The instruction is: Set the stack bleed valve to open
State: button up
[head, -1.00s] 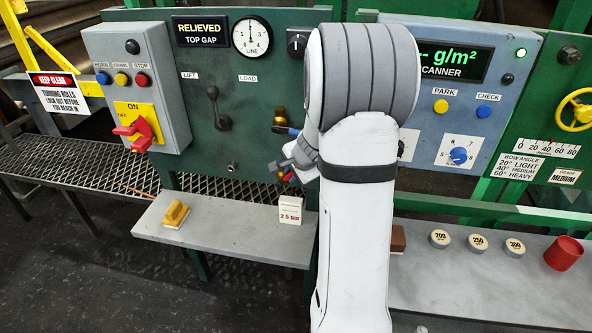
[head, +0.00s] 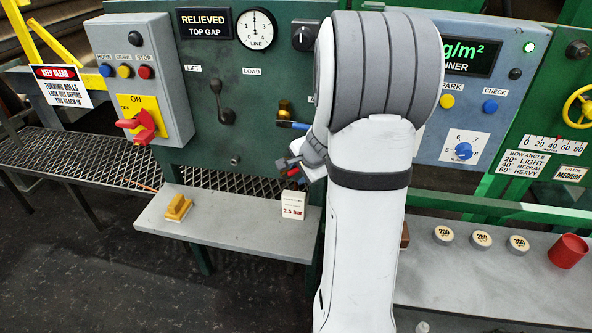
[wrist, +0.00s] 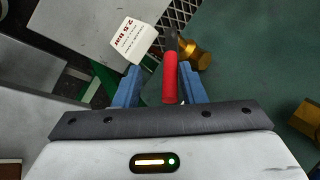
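A valve with a red lever handle (wrist: 170,80) and a brass body (wrist: 196,55) shows in the wrist view. The handle lies between the two blue fingers of my gripper (wrist: 160,85), with a clear gap on its left side and a narrower one on its right. My gripper is open. In the head view my gripper (head: 292,168) is beside the green panel, partly hidden by my arm. Above it is a brass valve (head: 284,108) with a blue lever (head: 293,125). No label naming the bleed valve is readable.
A white card (head: 293,205) marked 2.5 bar stands on the grey shelf (head: 225,232), close to my gripper. A yellow block (head: 178,207) is farther left. A LIFT/LOAD lever (head: 221,100) is on the panel. My arm covers part of the panel's right side.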

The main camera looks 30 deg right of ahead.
jog(key=s+b, duration=0.2)
jog(key=s, duration=0.8)
jog(key=shift+s+d, duration=0.2)
